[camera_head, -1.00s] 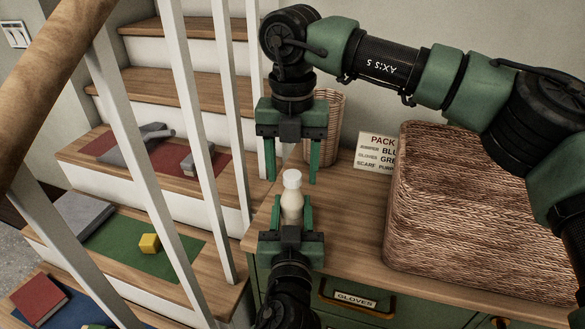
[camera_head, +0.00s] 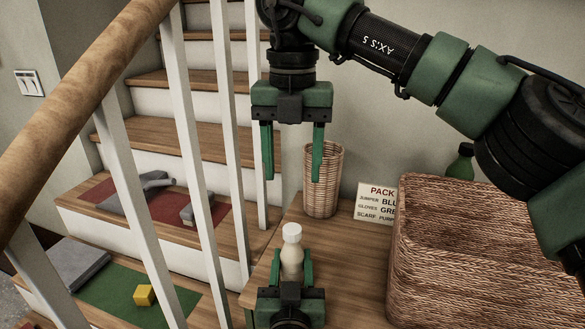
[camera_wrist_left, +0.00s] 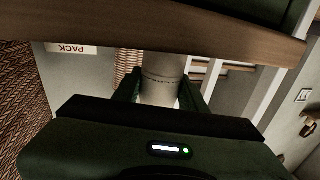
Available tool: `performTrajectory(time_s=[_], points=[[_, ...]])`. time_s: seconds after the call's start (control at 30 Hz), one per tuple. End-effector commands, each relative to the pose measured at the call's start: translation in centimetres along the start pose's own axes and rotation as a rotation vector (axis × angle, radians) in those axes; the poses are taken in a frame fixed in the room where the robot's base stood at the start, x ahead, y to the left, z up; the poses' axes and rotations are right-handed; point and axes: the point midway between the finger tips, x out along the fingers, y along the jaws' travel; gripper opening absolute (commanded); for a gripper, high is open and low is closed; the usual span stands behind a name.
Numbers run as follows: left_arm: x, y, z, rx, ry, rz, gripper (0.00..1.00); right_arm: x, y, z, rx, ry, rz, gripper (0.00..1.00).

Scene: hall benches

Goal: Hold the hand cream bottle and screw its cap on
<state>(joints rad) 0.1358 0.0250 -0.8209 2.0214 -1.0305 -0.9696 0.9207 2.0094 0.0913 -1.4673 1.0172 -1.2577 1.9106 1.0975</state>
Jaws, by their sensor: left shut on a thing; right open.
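The hand cream bottle (camera_head: 291,264) is cream-coloured and stands upright at the near left end of the wooden top. A white cap (camera_head: 292,232) sits on its top; how tightly I cannot tell. My left gripper (camera_head: 292,260) is shut on the bottle, one finger on each side. In the left wrist view the bottle (camera_wrist_left: 162,82) shows between the dark fingers, its cap not clearly visible. My right gripper (camera_head: 293,178) points down above the cap, open and empty, its fingertips clear of it.
A large wicker basket (camera_head: 440,255) fills the right of the wooden top (camera_head: 355,270). A small wicker bin (camera_head: 323,190), a packing sign (camera_head: 376,203) and a green bottle (camera_head: 461,163) stand behind. White banister posts and a wooden handrail (camera_head: 85,100) are at left.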

Motion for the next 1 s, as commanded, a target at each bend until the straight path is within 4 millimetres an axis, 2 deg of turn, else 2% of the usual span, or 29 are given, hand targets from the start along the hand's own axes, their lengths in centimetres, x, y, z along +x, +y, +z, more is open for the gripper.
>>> performTrajectory(time_s=[0.03,0.1,0.13,0.5,0.83,1.0], points=[[0.0,0.0,0.0,0.000,0.000,0.000,0.45,0.0,0.0,0.0,0.000,0.000,0.000,0.55],[0.0,0.0,0.0,0.000,0.000,0.000,0.64,0.0,0.0,0.0,0.000,0.000,0.000,0.55],[0.0,0.0,0.0,0.000,0.000,0.000,0.67,0.0,0.0,0.0,0.000,0.000,0.000,0.55],[-0.5,0.0,0.1,-0.001,-0.001,0.001,0.67,0.2,0.0,0.0,0.000,0.000,0.000,0.55],[-5.7,0.0,0.3,-0.004,-0.004,0.001,0.67,1.1,0.0,0.0,0.000,0.000,0.000,0.55],[-7.4,0.0,0.2,0.000,-0.002,0.001,0.67,1.4,0.0,0.0,0.000,0.000,0.000,0.55]])
